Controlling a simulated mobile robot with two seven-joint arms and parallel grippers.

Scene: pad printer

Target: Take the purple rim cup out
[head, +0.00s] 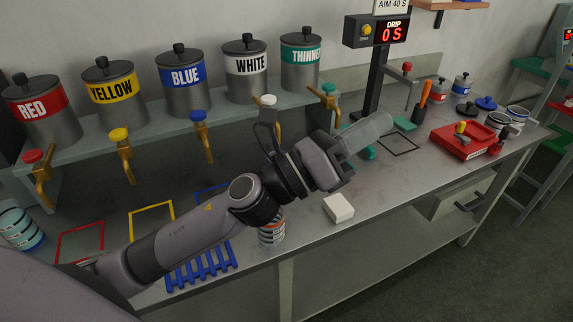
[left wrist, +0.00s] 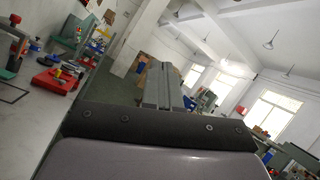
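I cannot make out a cup with a clearly purple rim. Two pale cups with dark rims, a nearer one (head: 497,122) and a farther one (head: 517,114), stand at the right end of the bench. A striped cup stack (head: 271,232) stands at the front edge, its top hidden behind my left arm. My left gripper (head: 378,126) is above the middle of the bench, apart from these cups. In the left wrist view its grey fingers (left wrist: 165,85) lie close together with nothing seen between them. My right gripper is not in view.
Ink tanks with taps line the back, such as the red tank (head: 45,125). A blue rack (head: 202,268) and a white block (head: 338,208) lie near the front edge. A red tray (head: 462,142) is at the right. A drip display (head: 378,32) stands on a post.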

